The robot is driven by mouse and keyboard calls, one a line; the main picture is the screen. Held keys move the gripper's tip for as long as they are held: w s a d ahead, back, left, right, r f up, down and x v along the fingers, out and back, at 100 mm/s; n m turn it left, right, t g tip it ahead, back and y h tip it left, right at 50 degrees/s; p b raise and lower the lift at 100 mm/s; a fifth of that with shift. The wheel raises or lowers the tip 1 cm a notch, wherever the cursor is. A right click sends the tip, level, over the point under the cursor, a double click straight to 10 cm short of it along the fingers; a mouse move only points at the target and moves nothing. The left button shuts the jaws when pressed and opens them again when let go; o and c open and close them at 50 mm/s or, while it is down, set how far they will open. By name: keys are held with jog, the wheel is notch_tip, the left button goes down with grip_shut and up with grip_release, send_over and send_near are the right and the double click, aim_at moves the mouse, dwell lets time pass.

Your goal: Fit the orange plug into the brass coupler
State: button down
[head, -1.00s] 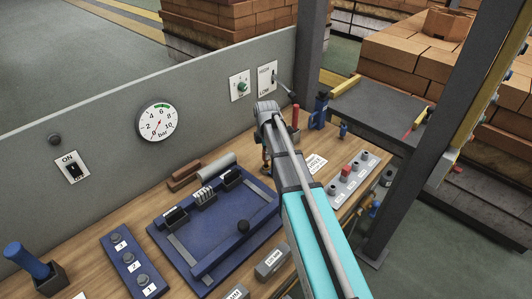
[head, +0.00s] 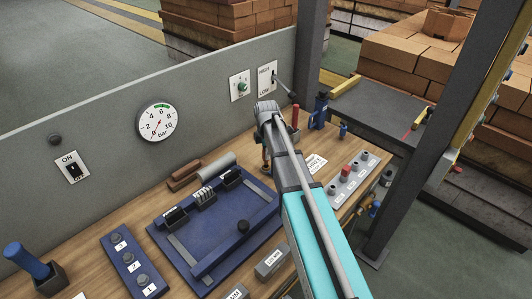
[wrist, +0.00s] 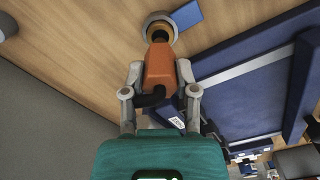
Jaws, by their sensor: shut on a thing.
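In the wrist view my gripper (wrist: 160,72) is shut on the orange plug (wrist: 159,66), one finger on each side of its body. A black cable bends from the plug's near end. The brass coupler (wrist: 158,24) lies straight beyond the plug's front, inside a pale round ring on the wooden bench. The plug's front end overlaps the coupler in this view. I cannot tell how deep it sits, or whether it is only above it. In the head view my gripper (head: 266,148) points down at the bench, and my arm hides most of the plug and coupler.
A blue fixture plate (head: 215,235) lies left of my gripper. A red upright handle (head: 296,115) and a blue bottle-shaped tool (head: 319,112) stand behind it. A grey button strip (head: 349,176) lies to the right. The grey wall panel (head: 105,135) rises behind the bench.

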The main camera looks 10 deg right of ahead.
jog(key=shift+f+b, duration=1.8)
jog(key=shift+c, duration=1.5)
grip_release()
jog(key=o, duration=0.3)
jog(key=shift+r, duration=0.2)
jog(key=shift+r+p, duration=2.9)
jog(key=shift+p, duration=0.15)
